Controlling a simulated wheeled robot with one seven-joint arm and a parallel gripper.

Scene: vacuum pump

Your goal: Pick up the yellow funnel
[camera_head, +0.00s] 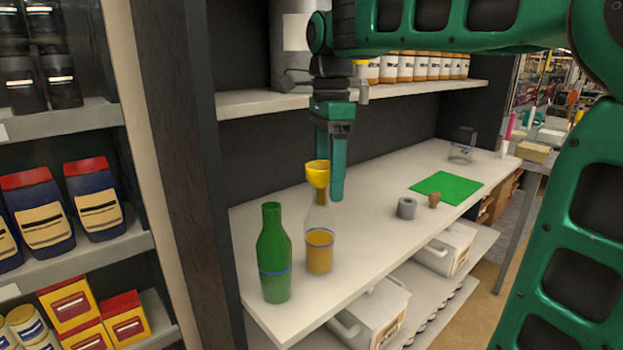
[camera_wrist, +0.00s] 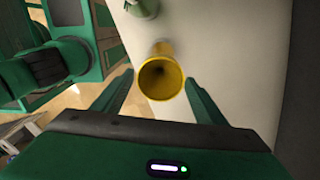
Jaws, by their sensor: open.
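The yellow funnel (camera_head: 318,174) sits upright in the neck of a clear bottle (camera_head: 320,232) that holds orange-yellow liquid. In the wrist view the funnel (camera_wrist: 161,77) is seen from above, mouth toward the camera, between and slightly beyond the fingertips. My gripper (camera_head: 330,185) points down at the funnel's height, its fingers around or just behind it in the head view; exact contact cannot be told. In the wrist view my gripper (camera_wrist: 158,85) is open, with a gap visible on both sides of the funnel.
A green bottle (camera_head: 273,255) stands left of the clear bottle, near the counter's front. A grey roll (camera_head: 406,208), a brown cork (camera_head: 434,200) and a green mat (camera_head: 447,187) lie farther right on the white counter (camera_head: 365,245). An upper shelf (camera_head: 260,103) with containers hangs behind my gripper.

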